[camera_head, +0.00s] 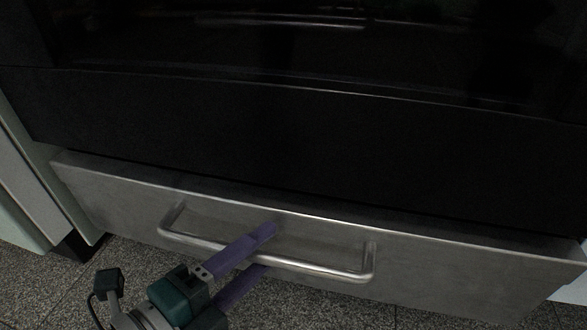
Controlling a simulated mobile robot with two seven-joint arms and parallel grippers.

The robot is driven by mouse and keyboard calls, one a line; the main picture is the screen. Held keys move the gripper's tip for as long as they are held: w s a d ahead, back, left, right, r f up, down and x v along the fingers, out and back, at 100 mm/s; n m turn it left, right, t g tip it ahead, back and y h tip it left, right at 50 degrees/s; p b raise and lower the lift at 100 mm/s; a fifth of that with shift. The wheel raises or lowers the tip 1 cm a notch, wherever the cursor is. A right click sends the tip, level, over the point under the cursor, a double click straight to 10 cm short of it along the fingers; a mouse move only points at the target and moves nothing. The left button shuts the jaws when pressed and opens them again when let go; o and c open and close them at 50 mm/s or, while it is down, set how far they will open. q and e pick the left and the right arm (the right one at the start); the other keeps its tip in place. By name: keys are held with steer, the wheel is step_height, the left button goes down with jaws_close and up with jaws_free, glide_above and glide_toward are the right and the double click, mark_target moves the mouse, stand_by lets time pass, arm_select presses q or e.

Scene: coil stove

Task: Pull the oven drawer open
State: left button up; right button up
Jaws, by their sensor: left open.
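The oven drawer (130,200) is a grey metal front across the bottom of the stove. A dark gap runs along its top edge, and it appears to stand slightly proud of the black panel above. Its bar handle (325,272) is a long silver loop at the middle of the front. My left gripper (268,250) reaches in from below left with two purple fingers. One finger passes over the bar and the other lies below it, so the open jaws straddle the bar. The lower fingertip is partly hidden by the bar. My right gripper is out of view.
The black oven front (300,130) fills the space above the drawer. A pale cabinet side (35,195) stands close at the left, and another pale edge shows at the far right. Speckled floor tiles (65,290) below the drawer are clear.

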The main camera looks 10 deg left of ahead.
arm_select(q)
steer(key=shift+c, duration=0.4)
jaws_close()
stand_by(0.9)
